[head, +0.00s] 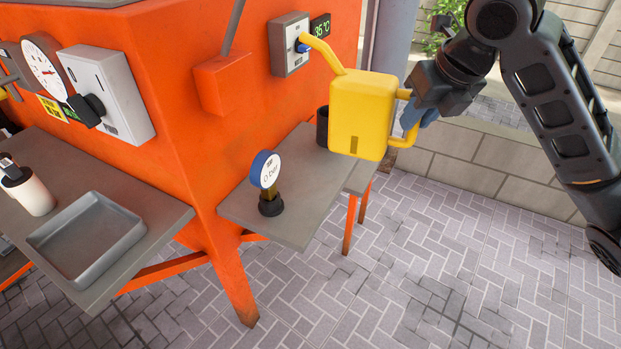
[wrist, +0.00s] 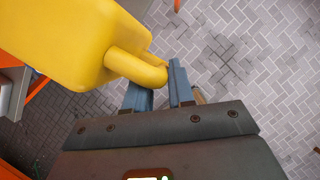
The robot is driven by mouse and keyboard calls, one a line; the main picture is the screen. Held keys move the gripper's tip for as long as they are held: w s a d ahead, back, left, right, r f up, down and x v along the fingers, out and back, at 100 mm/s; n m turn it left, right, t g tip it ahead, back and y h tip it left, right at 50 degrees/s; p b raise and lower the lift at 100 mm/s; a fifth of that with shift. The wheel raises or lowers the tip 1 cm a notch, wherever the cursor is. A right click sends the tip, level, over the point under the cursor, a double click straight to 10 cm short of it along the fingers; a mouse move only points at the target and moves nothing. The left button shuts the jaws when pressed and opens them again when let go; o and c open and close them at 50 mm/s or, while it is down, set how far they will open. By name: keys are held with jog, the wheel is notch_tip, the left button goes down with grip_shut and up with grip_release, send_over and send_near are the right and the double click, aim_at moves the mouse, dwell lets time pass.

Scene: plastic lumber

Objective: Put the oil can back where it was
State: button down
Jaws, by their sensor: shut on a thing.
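The yellow oil can (head: 361,112) is held in the air by its handle, above and in front of the far end of a grey side shelf (head: 300,190). Its spout points up and left, close to a grey box with a blue knob (head: 289,45). My gripper (head: 411,112) is on the right of the can, its blue fingers at the handle. In the wrist view the can (wrist: 60,40) fills the upper left, and my gripper (wrist: 163,85) is shut on its handle. The contact is partly hidden in the head view.
A round pressure gauge (head: 265,171) stands on the side shelf, and a dark cup (head: 322,126) is behind the can. An orange machine (head: 190,110) rises at left. A grey tray (head: 88,240) and white cup (head: 30,192) rest on a lower-left shelf. The paved floor (head: 450,270) is clear.

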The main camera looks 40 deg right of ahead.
aim_at(370, 117)
jog(key=shift+s+a+f+m, duration=0.15)
jog(key=shift+f+m, duration=0.25)
jog(key=shift+f, duration=0.4)
jog(key=w+a+f, duration=0.1)
jog(key=w+f, duration=0.1)
jog(key=w, duration=0.1)
jog(key=w+a+f, duration=0.1)
jog(key=w+f, duration=0.1)
jog(key=w, duration=0.2)
jog(key=w+a+f, duration=0.1)
jog(key=w+f, duration=0.1)
jog(key=w, duration=0.2)
jog(key=shift+f, duration=2.45)
jog(key=shift+f+b, duration=0.1)
jog(key=shift+b, duration=0.2)
jog(key=c, duration=1)
grip_release()
jog(key=shift+o, duration=0.2)
jog(key=p+v, duration=0.1)
jog(key=v, duration=1)
jog(key=shift+w+a+r, duration=0.1)
jog(key=shift+w+r, duration=0.05)
jog(key=shift+r, duration=0.05)
jog(key=shift+s+a+r+p, duration=0.15)
jog(key=shift+s+r+p, duration=0.15)
jog(key=shift+p, duration=0.1)
